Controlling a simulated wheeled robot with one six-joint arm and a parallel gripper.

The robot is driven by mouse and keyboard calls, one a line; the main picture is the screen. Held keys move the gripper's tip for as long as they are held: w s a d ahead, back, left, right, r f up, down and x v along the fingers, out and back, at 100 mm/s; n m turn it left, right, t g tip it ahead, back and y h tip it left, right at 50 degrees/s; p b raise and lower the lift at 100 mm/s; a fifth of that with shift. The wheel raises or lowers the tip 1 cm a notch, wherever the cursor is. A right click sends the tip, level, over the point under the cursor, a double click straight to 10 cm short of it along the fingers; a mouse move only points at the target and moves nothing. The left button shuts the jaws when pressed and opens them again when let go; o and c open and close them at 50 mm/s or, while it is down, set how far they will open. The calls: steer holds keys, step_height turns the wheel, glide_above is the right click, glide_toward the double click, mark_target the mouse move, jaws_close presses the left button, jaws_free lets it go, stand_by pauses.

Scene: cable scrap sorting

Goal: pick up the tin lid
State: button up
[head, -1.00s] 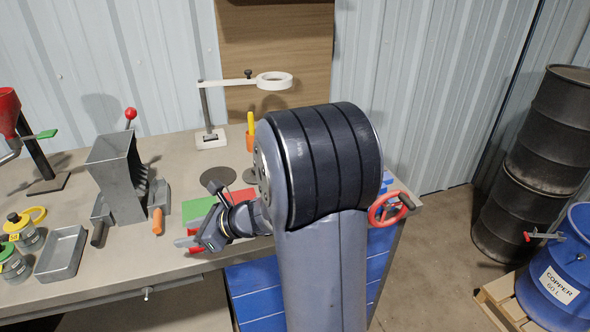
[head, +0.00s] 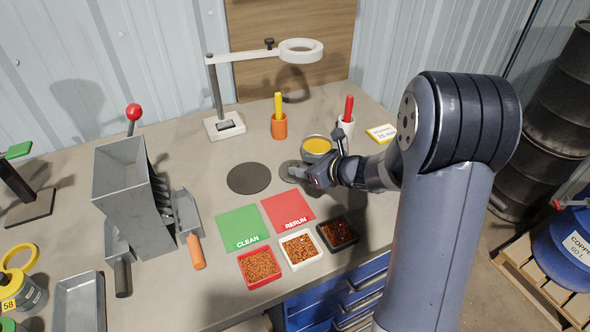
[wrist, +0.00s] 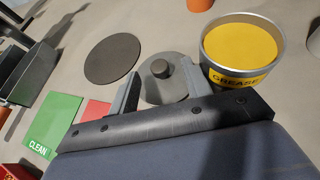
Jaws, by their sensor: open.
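The tin lid, a grey round disc with a knob, lies flat on the bench beside the open grease tin. In the head view the lid (head: 287,171) is partly hidden by my gripper (head: 308,174). In the wrist view the lid (wrist: 165,92) shows between the two fingers of my gripper (wrist: 162,84), with its knob (wrist: 160,68) near the fingertips. My gripper is open and holds nothing. I cannot tell whether a finger touches the lid. The grease tin (head: 317,146) has yellow contents and also shows in the wrist view (wrist: 243,45), close to the right finger.
A dark round disc (head: 248,178) lies left of the lid. Green CLEAN (head: 242,228) and red RERUN (head: 288,210) mats and several granule trays lie in front. A magnifier lamp (head: 224,125), an orange cup (head: 279,128) and a white cup (head: 346,126) stand behind.

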steer(key=shift+x, duration=0.75)
jaws_close()
